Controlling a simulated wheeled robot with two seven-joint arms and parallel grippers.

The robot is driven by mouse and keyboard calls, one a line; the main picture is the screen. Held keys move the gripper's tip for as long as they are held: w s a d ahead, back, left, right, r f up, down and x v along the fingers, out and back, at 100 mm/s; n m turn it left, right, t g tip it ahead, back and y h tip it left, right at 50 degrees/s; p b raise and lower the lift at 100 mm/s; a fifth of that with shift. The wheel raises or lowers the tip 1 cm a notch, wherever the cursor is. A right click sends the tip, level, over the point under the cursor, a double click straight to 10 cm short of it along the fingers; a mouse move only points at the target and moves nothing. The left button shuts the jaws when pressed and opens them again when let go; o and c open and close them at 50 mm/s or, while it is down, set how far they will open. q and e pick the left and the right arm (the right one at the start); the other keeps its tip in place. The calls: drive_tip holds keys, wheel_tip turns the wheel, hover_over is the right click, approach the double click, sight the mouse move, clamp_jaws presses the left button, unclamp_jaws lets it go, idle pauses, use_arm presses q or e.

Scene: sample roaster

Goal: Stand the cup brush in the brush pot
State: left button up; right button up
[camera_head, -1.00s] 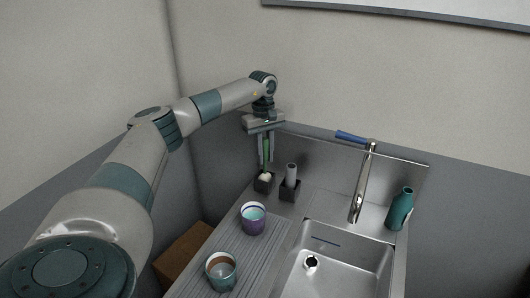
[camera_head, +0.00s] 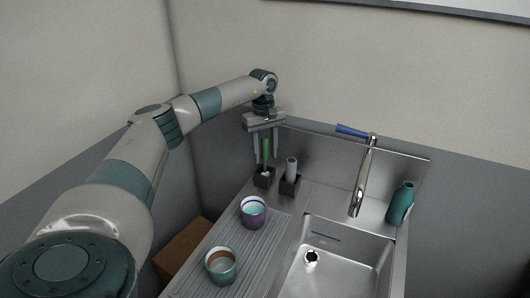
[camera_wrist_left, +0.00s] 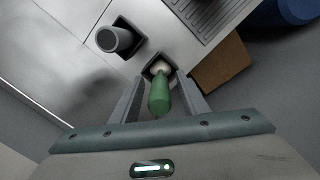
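The cup brush (camera_head: 265,150) has a green handle and a pale head. It stands nearly upright, head down, in the small black square brush pot (camera_head: 264,182) at the counter's back left. My left gripper (camera_head: 266,156) is above the pot, pointing down, with its fingers apart on either side of the handle. In the left wrist view, the green handle (camera_wrist_left: 159,97) lies between the open fingers with gaps on both sides, and the pale head sits in the pot opening (camera_wrist_left: 160,66). My right gripper is not in view.
A second black pot (camera_head: 289,187) holding a grey cylinder stands just right. A purple cup (camera_head: 253,212) and a teal-brown cup (camera_head: 220,266) stand on the ribbed drainer. The sink (camera_head: 340,262), tap (camera_head: 363,180) and teal bottle (camera_head: 400,204) are to the right.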

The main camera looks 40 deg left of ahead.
sight(265, 137)
use_arm(q)
drive_tip(key=shift+r, duration=0.1)
drive_tip(key=shift+w+r, duration=0.1)
drive_tip(key=shift+r, duration=0.5)
drive_tip(key=r+b, duration=0.1)
drive_tip(key=r, duration=0.2)
drive_tip(key=shift+a+r+b, duration=0.2)
drive_tip(key=shift+r+b, duration=0.15)
drive_tip(key=shift+r, duration=0.05)
wheel_tip(265, 137, up, 4)
drive_tip(key=shift+w+a+f+b, duration=0.1)
drive_tip(key=shift+f+b, duration=0.15)
drive_tip(key=shift+b, duration=0.15)
wheel_tip(265, 137, up, 9)
drive_tip(key=b, duration=0.1)
drive_tip(key=shift+a+f, duration=0.15)
drive_tip(key=shift+a, duration=0.15)
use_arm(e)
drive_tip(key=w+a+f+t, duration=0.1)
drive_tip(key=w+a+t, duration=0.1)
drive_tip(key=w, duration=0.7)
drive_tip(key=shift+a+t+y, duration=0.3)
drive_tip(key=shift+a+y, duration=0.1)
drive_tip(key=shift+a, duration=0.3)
